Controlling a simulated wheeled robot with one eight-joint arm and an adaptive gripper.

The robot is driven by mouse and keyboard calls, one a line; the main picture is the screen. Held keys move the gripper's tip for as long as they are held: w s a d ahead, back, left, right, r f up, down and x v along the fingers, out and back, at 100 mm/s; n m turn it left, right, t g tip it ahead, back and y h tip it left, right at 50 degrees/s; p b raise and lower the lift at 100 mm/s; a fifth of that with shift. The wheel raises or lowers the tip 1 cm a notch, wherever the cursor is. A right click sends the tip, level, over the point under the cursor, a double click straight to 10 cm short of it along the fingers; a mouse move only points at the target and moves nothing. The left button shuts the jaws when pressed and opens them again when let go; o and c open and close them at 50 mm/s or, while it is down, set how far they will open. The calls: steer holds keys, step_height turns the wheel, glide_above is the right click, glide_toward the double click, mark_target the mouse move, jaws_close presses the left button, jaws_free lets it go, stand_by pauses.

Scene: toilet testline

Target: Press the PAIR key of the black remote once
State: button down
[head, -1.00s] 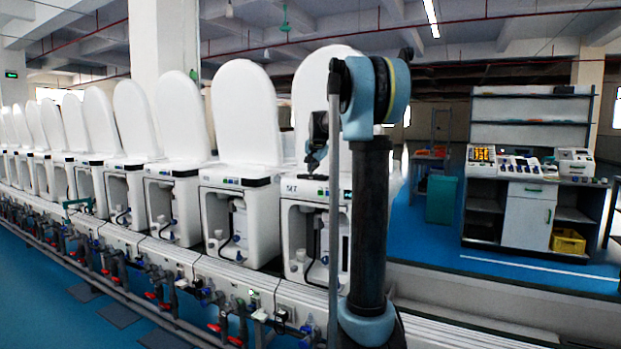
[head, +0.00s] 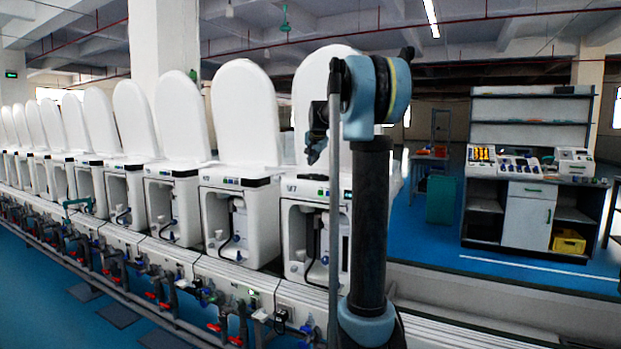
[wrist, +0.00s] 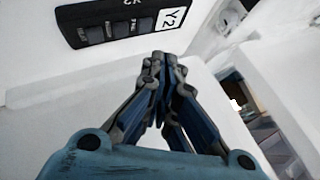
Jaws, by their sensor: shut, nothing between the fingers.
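A black unit (wrist: 115,18) with several dark grey keys and a white label reading Y2 shows at the upper left of the wrist view, on a white surface. I cannot read the word PAIR on any key. My gripper (wrist: 160,62) is shut and empty, its fingertips below the unit in the picture and apart from it. In the head view my gripper (head: 314,154) hangs above the black panel (head: 308,190) of the nearest toilet, with a gap between. I cannot tell which key lies nearest to the fingertips.
The nearest toilet's raised white lid (head: 305,105) stands just behind my gripper. A row of similar toilets (head: 235,205) runs off to the left on a bench with pipes and red valves. A workbench (head: 525,200) with devices stands at the right on blue floor.

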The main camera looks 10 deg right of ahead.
steer(key=shift+r, duration=1.7)
steer(key=s+f+n+g, duration=0.2)
steer(key=s+f+n, duration=0.1)
steer(key=s+f, duration=1)
steer(key=s+f+n+g, duration=0.2)
steer(key=s+f, duration=1)
steer(key=s, duration=1.2)
steer(key=s+f+n+g, duration=0.3)
steer(key=s+f, duration=1)
steer(key=s, duration=0.6)
steer(key=shift+s+a+f+n, duration=0.2)
steer(key=shift+a+f+n, duration=0.2)
steer(key=shift+n, duration=0.2)
